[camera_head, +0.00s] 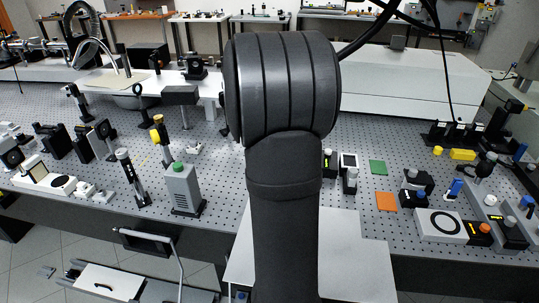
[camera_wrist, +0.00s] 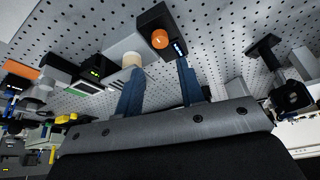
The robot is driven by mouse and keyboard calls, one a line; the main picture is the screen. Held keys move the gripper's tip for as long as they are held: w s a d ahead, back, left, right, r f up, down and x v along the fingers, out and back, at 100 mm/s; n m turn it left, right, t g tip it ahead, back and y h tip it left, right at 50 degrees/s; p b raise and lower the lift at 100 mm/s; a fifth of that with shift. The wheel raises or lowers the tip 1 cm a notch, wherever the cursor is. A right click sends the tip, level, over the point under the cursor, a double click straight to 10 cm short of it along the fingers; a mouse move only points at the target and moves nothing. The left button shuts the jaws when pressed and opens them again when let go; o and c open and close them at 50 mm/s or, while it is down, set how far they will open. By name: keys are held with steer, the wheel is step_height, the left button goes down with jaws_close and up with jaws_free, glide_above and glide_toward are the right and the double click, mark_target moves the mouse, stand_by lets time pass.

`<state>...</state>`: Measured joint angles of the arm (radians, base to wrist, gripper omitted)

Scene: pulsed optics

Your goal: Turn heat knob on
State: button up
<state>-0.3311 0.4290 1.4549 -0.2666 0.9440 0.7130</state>
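In the wrist view an orange knob (camera_wrist: 160,39) sits on a black box (camera_wrist: 152,22) with a small lit blue display. A pale cream knob (camera_wrist: 132,60) stands close to the tip of the left finger. I cannot read a label showing which knob is for heat. My gripper (camera_wrist: 159,70) has its two blue-grey fingers spread apart, with nothing visible between them. The orange knob appears beyond the fingertips, apart from them. In the head view my arm hides the gripper and that box. Another orange knob (camera_head: 485,228) is at the right, beside a plate with a black ring (camera_head: 441,225).
A box with a green display (camera_wrist: 95,71) is left of the fingers. A black mounted optic (camera_wrist: 291,95) stands to the right. Green (camera_head: 378,167) and orange (camera_head: 386,201) pads lie flat on the perforated table (camera_head: 370,137). Several optics mounts crowd both sides.

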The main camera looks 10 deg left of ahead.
steer(key=x, duration=1)
steer(key=shift+w+f, duration=0.1)
steer(key=c, duration=0.7)
steer(key=m, duration=0.2)
steer(key=m+h, duration=0.1)
steer(key=m, duration=0.1)
steer(key=m+g+h, duration=0.1)
steer(key=m, duration=0.1)
steer(key=shift+w+a, duration=0.2)
steer(key=shift+a, duration=0.1)
steer(key=m, duration=0.2)
steer(key=m+g, duration=0.1)
steer(key=m, duration=0.1)
steer(key=m+g+h, duration=0.1)
steer(key=shift+w+a+m, duration=0.1)
steer(key=shift+w+m, duration=0.15)
steer(key=shift+m, duration=0.15)
